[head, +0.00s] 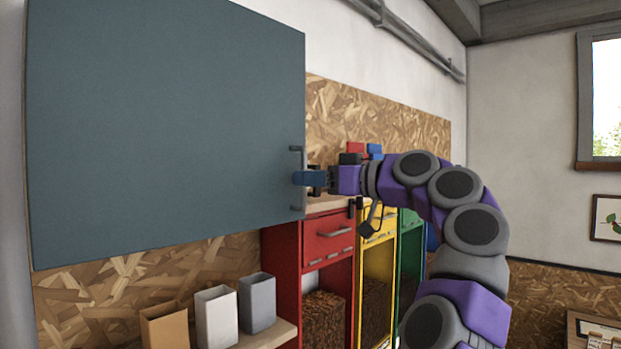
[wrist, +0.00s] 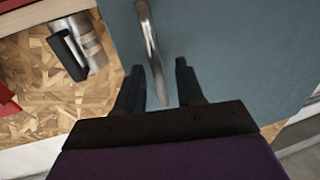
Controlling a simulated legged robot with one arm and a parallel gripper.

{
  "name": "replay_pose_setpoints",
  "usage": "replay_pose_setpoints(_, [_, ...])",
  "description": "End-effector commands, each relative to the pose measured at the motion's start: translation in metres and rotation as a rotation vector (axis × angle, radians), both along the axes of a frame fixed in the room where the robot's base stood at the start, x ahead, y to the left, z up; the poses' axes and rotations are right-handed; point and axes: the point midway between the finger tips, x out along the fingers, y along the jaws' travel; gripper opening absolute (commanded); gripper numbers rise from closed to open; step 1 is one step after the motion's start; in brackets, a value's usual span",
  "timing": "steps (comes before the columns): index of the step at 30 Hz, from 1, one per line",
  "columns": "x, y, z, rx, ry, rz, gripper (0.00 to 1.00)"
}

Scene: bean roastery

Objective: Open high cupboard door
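The high cupboard door (head: 165,120) is a large flat teal panel filling the upper left of the head view. Its grey bar handle (head: 297,160) is upright near the right edge. No cupboard interior shows. My gripper (head: 312,180) is at the handle's lower half, reaching in from the right. In the wrist view the door (wrist: 235,45) fills the upper right, and the metal handle (wrist: 150,40) runs down between the two dark fingers of my gripper (wrist: 160,70). The fingers are apart, with gaps on both sides of the bar.
Below stand a red drawer unit (head: 328,238), a yellow one (head: 378,225) and a green one. Tan, white and grey bags (head: 257,302) stand on a low shelf at the bottom left. The wrist view shows a metal jug (wrist: 85,40) with a black handle left of the door.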

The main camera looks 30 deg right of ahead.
Motion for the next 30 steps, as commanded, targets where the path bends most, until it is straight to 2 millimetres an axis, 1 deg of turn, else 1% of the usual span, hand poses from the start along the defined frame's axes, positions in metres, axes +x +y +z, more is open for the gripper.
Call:
replay_pose_setpoints(1, [0.0042, 0.0007, -0.0004, 0.001, 0.001, -0.001, 0.38])
replay_pose_setpoints(4, [0.0076, -0.0012, -0.0014, 0.003, -0.001, -0.002, 0.38])
replay_pose_setpoints(14, [0.0093, -0.0021, -0.0024, 0.004, 0.000, -0.002, 0.37])
replay_pose_setpoints(25, [0.0117, 0.0025, -0.0019, 0.002, 0.001, -0.002, 0.01])
replay_pose_setpoints(26, [0.0117, 0.0022, -0.0021, 0.002, 0.001, -0.001, 0.00])
replay_pose_setpoints(30, [0.0118, 0.0011, -0.0030, 0.002, 0.002, 0.000, 0.00])
